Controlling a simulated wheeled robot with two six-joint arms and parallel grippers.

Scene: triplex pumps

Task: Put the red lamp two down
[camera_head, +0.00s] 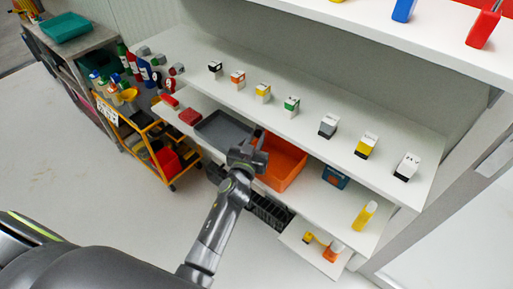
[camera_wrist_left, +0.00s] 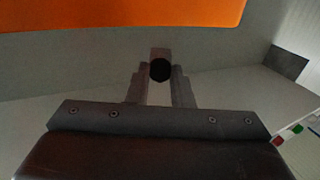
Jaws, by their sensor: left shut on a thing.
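My left gripper (camera_head: 254,153) reaches over the front of the middle shelf, beside the orange bin (camera_head: 286,163). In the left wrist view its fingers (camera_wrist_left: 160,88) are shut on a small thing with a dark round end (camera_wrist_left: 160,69). Its colour and label do not show, so I cannot tell whether it is red lamp two. No thing in view can be clearly picked out as a red lamp. My right gripper is not in view.
A grey tray (camera_head: 222,132) lies left of the orange bin. Several small labelled boxes, among them a green and white one (camera_head: 291,105), stand in a row on the shelf above. A yellow cart (camera_head: 146,140) stands at left. Floor in front is clear.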

